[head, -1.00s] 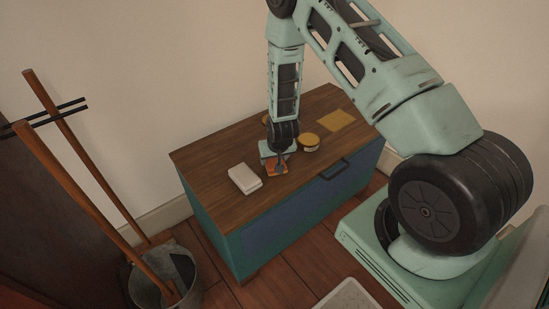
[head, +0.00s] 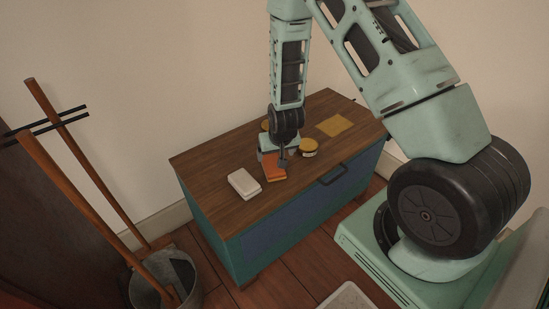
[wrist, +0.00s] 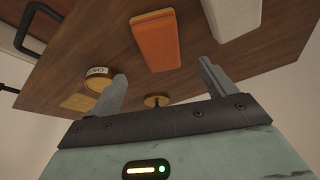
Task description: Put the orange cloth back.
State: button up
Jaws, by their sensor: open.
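The orange cloth (head: 276,174) is a folded, block-like stack lying on the wooden top of the blue-green cabinet (head: 222,180), near its front edge. It shows whole in the wrist view (wrist: 155,40), at the top middle. My gripper (head: 275,157) is just behind and above the cloth in the head view and hides its back part. In the wrist view my gripper (wrist: 163,68) has its two fingers spread wide, with nothing held between them. The cloth lies beyond the fingertips, apart from them.
A white block (head: 244,183) lies left of the cloth. A yellow-lidded jar (head: 308,147) stands to its right, and another yellow-topped item (head: 265,125) is partly behind my gripper. A flat yellow square (head: 336,125) lies at the back right. A bucket with wooden handles (head: 165,280) stands on the floor at left.

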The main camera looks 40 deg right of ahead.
jog(key=s+a+r+n+g+y, duration=0.15)
jog(key=s+a+r, duration=0.25)
jog(key=a+r, duration=0.4)
jog(key=s+a+r+n+y, duration=0.2)
jog(key=s+a+r+n, duration=0.1)
jog(key=a+r, duration=0.55)
jog(key=s+a+r+n+g, duration=0.1)
jog(key=s+a+r+n, duration=0.1)
jog(key=s, duration=0.4)
jog(key=s+a+r+n+h, duration=0.1)
jog(key=s+a+r+n, duration=0.2)
jog(key=s, duration=0.4)
jog(key=s+a+r+n+g, duration=0.1)
jog(key=s+a+r+n, duration=0.1)
jog(key=s, duration=0.5)
notch_tip(320, 180, up, 2)
jog(key=shift+s+a+r+g, duration=0.1)
jog(key=shift+s+a+g, duration=0.2)
jog(key=shift+a, duration=0.45)
